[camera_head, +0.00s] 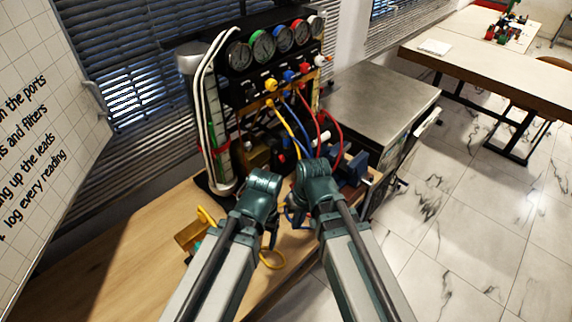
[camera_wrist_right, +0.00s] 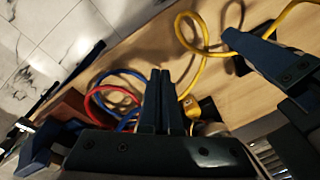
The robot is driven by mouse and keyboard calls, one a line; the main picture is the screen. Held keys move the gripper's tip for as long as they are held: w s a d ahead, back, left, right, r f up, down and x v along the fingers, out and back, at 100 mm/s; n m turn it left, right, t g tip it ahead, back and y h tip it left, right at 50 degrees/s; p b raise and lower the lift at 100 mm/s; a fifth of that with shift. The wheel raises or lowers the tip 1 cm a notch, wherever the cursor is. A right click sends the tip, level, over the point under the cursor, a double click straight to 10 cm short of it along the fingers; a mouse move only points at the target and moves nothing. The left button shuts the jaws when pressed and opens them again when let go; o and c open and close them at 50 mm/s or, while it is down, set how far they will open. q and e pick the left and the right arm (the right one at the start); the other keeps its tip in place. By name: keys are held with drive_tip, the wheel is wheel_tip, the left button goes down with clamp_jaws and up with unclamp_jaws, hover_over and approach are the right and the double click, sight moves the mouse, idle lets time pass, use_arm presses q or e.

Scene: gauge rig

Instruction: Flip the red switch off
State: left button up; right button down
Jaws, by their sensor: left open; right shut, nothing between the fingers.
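The gauge rig (camera_head: 262,92) stands on the wooden bench, with a row of round gauges on top and coloured ports below. A small red spot (camera_head: 282,158) shows on a dark part low on the rig, but I cannot tell whether it is the red switch or which way it is set. My left gripper (camera_head: 262,183) is in front of the rig's base; its fingers are mostly hidden in the head view, and it is open. My right gripper (camera_head: 316,182) is beside it on the right. In the right wrist view its fingers (camera_wrist_right: 160,88) are shut and empty above the bench.
Red, blue and yellow leads (camera_head: 305,125) hang from the ports in front of the rig. A yellow lead (camera_wrist_right: 205,50) loops over the wooden bench (camera_head: 95,255). A blue vise-like block (camera_head: 355,168) is at the right. A metal-topped cabinet (camera_head: 375,95) stands behind it.

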sight(282, 158)
use_arm(q)
wheel_tip(282, 158, down, 6)
drive_tip(key=b, duration=0.4)
drive_tip(key=shift+r+b, duration=0.2)
drive_tip(key=shift+b, duration=0.1)
use_arm(e)
drive_tip(key=w+d+r+m+t+y, duration=0.1)
drive_tip(key=w+d+m+t+y, duration=0.1)
drive_tip(key=w, duration=0.5)
drive_tip(key=w+d+r+m+t+y, duration=0.1)
drive_tip(key=w+d+m+t+y, duration=0.1)
drive_tip(key=w+m, duration=0.3)
drive_tip(key=w+d+r+m+t+y, duration=0.1)
drive_tip(key=w+d+m+t+y, duration=0.1)
drive_tip(key=w, duration=0.6)
drive_tip(key=shift+w+d+r+m+t, duration=0.2)
drive_tip(key=shift+w+m+t, duration=0.25)
drive_tip(key=shift+m, duration=0.25)
drive_tip(key=shift+f, duration=0.1)
use_arm(q)
wheel_tip(282, 158, down, 7)
drive_tip(key=b, duration=0.7)
drive_tip(key=shift+f, duration=0.2)
drive_tip(key=shift+f+b, duration=0.4)
drive_tip(key=shift+b, duration=0.2)
use_arm(e)
drive_tip(key=x, duration=1.4)
